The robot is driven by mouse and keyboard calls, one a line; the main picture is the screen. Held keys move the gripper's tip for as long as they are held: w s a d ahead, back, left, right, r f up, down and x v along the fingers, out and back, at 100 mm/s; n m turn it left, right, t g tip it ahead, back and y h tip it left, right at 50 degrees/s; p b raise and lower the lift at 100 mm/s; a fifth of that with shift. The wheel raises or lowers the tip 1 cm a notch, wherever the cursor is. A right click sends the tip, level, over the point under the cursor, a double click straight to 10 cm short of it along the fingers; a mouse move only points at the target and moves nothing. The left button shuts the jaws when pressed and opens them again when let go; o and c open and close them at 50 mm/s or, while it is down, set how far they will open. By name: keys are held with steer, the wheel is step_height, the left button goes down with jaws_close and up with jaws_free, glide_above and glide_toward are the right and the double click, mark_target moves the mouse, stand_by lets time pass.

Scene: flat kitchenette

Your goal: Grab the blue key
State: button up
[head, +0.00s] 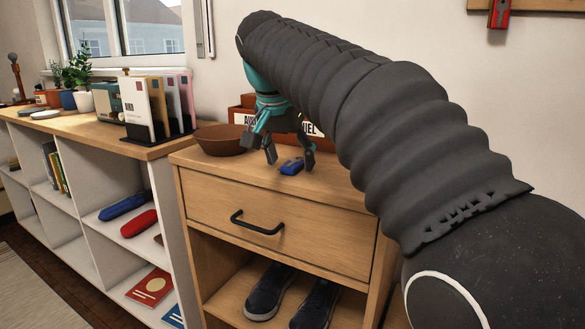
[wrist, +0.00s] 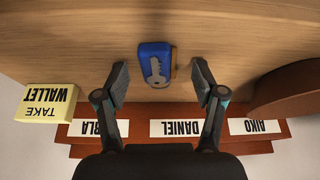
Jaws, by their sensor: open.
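The blue key (head: 291,166) is a small blue block lying on top of the wooden cabinet (head: 235,181). In the wrist view the blue key (wrist: 154,64) shows a grey key shape on its face. My gripper (head: 290,158) is open and points down just above and around the key. In the wrist view my gripper (wrist: 160,80) has one finger on each side of the key, with a gap on both sides. Nothing is held.
A brown bowl (head: 219,139) stands left of my gripper. A reddish-brown organizer (wrist: 140,140) with name labels is close behind the key, and a yellow note (wrist: 47,103) reads "TAKE WALLET". An envelope rack (head: 158,137) stands on the white shelf at left.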

steer(key=c, duration=1.2)
steer(key=shift+r, duration=0.15)
